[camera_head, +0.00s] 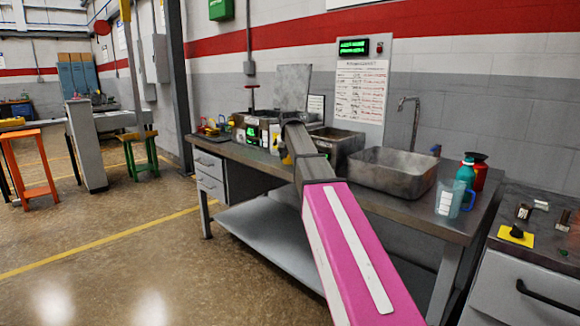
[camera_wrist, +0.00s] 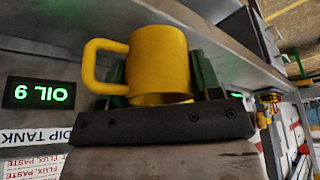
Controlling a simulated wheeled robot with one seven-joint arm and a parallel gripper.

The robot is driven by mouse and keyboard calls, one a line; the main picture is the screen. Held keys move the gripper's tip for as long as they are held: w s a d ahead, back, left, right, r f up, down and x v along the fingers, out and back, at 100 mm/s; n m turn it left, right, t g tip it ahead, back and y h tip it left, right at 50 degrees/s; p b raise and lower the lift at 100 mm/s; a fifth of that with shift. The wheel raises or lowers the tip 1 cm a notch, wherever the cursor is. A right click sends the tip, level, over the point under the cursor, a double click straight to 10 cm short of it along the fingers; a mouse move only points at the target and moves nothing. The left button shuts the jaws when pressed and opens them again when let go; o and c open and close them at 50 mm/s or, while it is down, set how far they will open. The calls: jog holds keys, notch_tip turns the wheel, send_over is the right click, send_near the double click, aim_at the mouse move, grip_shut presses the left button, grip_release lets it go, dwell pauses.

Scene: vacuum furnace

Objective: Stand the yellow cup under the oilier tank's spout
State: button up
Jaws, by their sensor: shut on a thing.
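The yellow cup (camera_wrist: 160,62) is in my gripper (camera_wrist: 155,82), between its green fingers, in the wrist view. Its handle points left there. In the head view only small yellow bits of the cup (camera_head: 286,158) show beside the end of my arm, which hides most of my gripper. A white tank front with a green display (camera_head: 252,134) stands on the bench just left of my gripper. In the wrist view a lit display (camera_wrist: 40,92) reads OIL and a digit, upside down, above a DIP TANK label. I cannot make out a spout or compare both tanks' readings.
A deep metal bin (camera_head: 338,146) and a wide metal basin (camera_head: 393,172) stand right of my arm on the bench (camera_head: 445,222). A clear jug (camera_head: 449,198), teal bottle (camera_head: 466,172) and red container (camera_head: 480,174) crowd its right end. A tap (camera_head: 413,110) rises behind.

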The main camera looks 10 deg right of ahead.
aim_at(290, 172)
jog(key=shift+w+d+f, duration=0.25)
jog(key=shift+f, duration=1.95)
jog(key=shift+f, duration=0.1)
jog(key=o, duration=0.9)
